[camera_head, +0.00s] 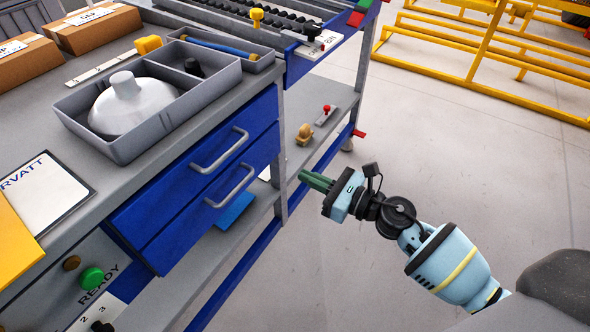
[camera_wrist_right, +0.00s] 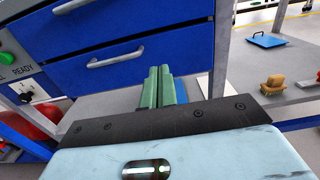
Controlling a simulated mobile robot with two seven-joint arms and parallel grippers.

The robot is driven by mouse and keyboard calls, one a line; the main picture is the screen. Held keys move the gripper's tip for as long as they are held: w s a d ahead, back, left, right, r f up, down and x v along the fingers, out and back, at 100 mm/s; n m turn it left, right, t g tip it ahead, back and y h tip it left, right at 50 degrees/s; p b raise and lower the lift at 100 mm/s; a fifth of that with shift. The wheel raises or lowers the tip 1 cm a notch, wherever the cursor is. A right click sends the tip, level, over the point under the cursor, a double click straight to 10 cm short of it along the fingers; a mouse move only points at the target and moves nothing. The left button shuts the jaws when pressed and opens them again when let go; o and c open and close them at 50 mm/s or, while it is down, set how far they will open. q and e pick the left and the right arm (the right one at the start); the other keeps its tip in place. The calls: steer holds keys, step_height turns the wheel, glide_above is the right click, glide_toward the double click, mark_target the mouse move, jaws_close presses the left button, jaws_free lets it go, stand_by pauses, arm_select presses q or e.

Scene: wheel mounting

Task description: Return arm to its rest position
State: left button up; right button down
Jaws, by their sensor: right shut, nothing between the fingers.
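My right gripper (camera_head: 316,181) reaches in from the right in the head view, light blue with green fingers. Its fingers are together and empty, in the open space in front of the workbench (camera_head: 283,150). In the right wrist view the green fingers (camera_wrist_right: 158,88) lie side by side in front of the blue drawers (camera_wrist_right: 120,55), seemingly apart from them. My left gripper is not in view.
The bench has two blue drawers with grey handles (camera_head: 220,150). A grey tray (camera_head: 115,150) holding a white domed object stands on top. A lower shelf (camera_head: 335,100) holds small yellow and red items. A yellow rack (camera_head: 470,60) stands beyond. The grey floor around my right arm is clear.

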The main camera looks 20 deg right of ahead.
steer(key=shift+s+d, duration=0.25)
steer(key=shift+s, duration=0.05)
